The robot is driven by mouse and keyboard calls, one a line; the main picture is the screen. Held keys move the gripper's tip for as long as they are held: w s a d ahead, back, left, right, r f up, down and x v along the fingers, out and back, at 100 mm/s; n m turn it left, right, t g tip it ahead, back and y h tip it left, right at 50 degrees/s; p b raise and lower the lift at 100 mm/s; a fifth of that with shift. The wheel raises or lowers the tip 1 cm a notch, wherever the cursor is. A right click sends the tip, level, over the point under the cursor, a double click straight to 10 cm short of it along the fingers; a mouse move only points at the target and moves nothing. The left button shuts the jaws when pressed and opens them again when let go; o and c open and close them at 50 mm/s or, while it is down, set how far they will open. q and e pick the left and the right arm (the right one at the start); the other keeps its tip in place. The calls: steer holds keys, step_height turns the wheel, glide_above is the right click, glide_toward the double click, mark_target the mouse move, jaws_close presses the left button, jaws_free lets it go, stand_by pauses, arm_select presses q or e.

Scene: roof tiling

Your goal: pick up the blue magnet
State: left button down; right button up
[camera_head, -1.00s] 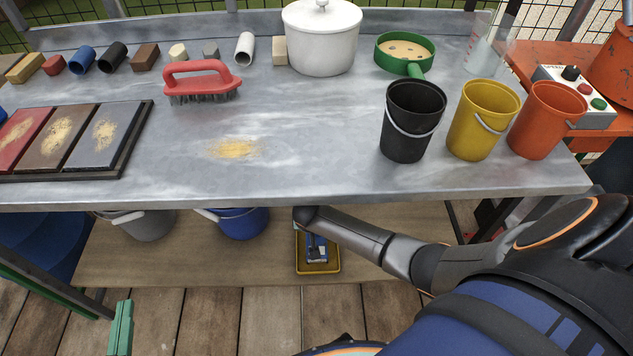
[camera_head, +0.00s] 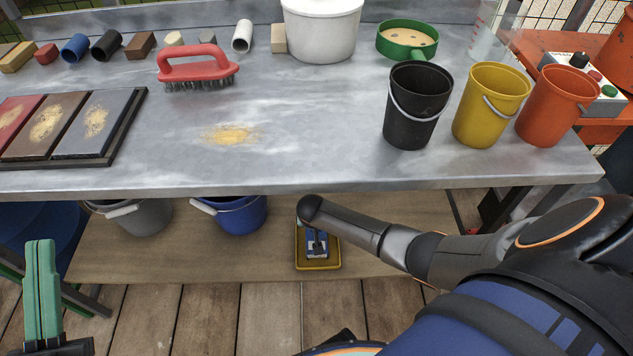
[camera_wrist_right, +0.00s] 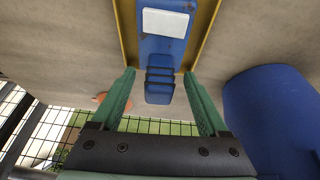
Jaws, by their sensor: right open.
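The blue magnet (camera_head: 316,243) lies in a yellow tray (camera_head: 318,267) on the wooden shelf under the bench. In the right wrist view the magnet (camera_wrist_right: 163,50) has a white label and a dark ribbed grip at its near end. My right gripper (camera_wrist_right: 162,75) is open, its green fingers on either side of that near end, with nothing held. I cannot tell how far above it they are.
A blue bucket (camera_head: 237,214) and a grey bucket (camera_head: 140,214) stand on the shelf left of the tray. The metal benchtop (camera_head: 300,130) overhangs the shelf. It carries a red brush (camera_head: 197,68), a black bucket (camera_head: 415,107) and other items. The shelf between blue bucket and tray is clear.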

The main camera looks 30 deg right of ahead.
jaws_close()
stand_by(0.8)
stand_by(0.7)
